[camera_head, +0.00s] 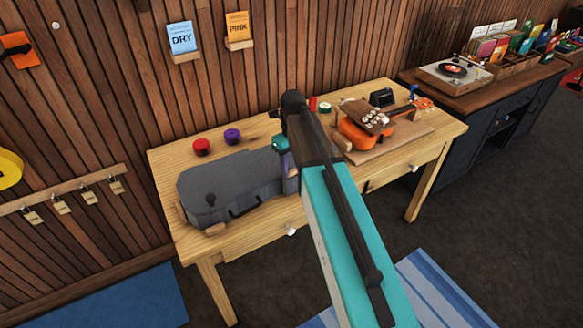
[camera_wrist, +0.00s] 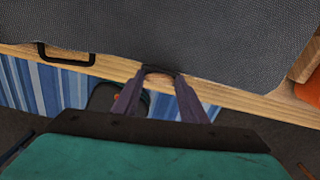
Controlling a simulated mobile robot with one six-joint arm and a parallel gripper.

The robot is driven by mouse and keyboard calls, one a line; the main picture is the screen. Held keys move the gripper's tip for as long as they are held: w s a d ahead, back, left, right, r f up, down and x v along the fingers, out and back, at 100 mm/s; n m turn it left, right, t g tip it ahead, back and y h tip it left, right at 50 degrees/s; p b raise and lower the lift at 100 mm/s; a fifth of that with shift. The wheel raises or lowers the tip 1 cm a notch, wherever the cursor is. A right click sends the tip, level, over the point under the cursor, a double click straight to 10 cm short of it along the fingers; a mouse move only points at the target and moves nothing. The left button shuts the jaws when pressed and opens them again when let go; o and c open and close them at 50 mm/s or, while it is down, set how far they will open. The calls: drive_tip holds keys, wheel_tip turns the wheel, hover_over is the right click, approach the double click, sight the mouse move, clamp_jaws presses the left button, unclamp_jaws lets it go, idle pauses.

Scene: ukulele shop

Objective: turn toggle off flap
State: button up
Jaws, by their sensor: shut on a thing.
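A grey ukulele case (camera_head: 232,180) lies closed on the wooden table. In the wrist view its dark textured lid (camera_wrist: 200,35) fills the top. My gripper (camera_wrist: 161,75) is at the front edge of the case, towards its right end. Its two purple fingers are shut on a small dark toggle (camera_wrist: 160,69) at that edge, with a narrow gap between the fingers. The toggle's exact angle and the flap are too small or covered to make out. In the head view my arm hides much of my gripper (camera_head: 290,178) and the toggle.
A black handle (camera_wrist: 66,58) sticks out from the case front, left of my gripper. An orange ukulele (camera_head: 362,130) lies on a board to the right. Red (camera_head: 202,147) and purple (camera_head: 232,136) spools stand behind the case.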

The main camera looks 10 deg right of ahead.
sight(293, 171)
drive_tip(key=shift+s+m, duration=0.1)
drive_tip(key=shift+m, duration=0.6)
drive_tip(key=o, duration=1)
drive_tip(key=shift+o, duration=0.2)
drive_tip(key=shift+r, duration=0.15)
drive_tip(key=shift+r+b, duration=0.3)
drive_tip(key=shift+r, duration=0.5)
wheel_tip(293, 171, up, 12)
drive_tip(key=b, duration=0.2)
drive_tip(key=shift+b, duration=0.3)
drive_tip(key=shift+f, duration=0.1)
